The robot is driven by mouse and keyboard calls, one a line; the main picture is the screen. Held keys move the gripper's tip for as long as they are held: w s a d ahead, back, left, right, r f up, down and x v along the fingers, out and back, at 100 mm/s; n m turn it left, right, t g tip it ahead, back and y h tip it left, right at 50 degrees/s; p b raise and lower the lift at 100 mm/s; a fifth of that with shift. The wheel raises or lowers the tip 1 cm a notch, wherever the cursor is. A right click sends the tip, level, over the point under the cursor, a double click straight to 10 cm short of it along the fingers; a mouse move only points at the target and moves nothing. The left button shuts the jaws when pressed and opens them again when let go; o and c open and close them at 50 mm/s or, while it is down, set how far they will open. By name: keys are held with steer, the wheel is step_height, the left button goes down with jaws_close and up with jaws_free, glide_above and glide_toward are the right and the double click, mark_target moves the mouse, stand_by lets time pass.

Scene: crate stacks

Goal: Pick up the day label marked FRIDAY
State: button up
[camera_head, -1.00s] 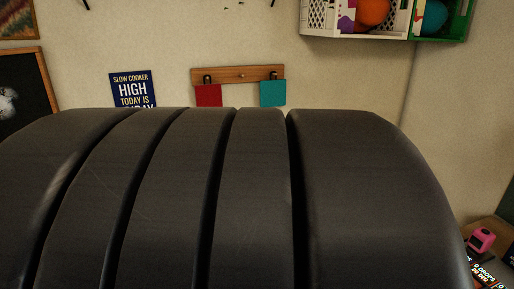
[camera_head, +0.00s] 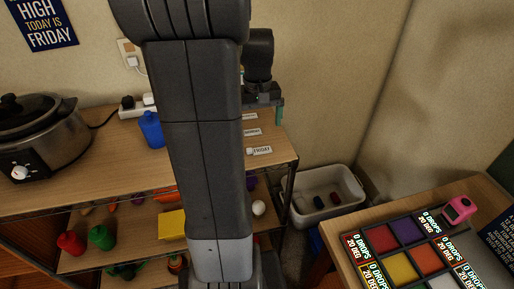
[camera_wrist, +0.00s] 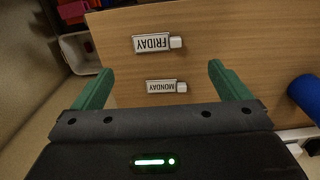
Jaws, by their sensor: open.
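The FRIDAY label (camera_head: 259,151) is a small white tag with dark letters, lying near the right front edge of the wooden shelf top. In the wrist view the FRIDAY label (camera_wrist: 152,43) reads upside down, with a small pale block at its right end. It lies beyond my fingertips in that picture. The MONDAY label (camera_wrist: 161,87) appears between my two green fingers. My gripper (camera_wrist: 160,72) is open and empty, above the shelf top. In the head view my arm hides part of the shelf, and only part of the gripper shows behind it.
A blue bottle (camera_head: 151,130) and a slow cooker (camera_head: 42,137) stand on the shelf top (camera_head: 110,165). A white bin (camera_head: 352,188) is right of the shelf. A wall sign (camera_head: 42,25) reads FRIDAY. A table with a coloured grid (camera_head: 401,271) stands at lower right.

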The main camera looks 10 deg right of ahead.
mark_target(259, 150)
steer(key=f, duration=0.9)
steer(key=shift+d, duration=0.25)
steer(key=shift+r, duration=0.1)
steer(key=c, duration=1)
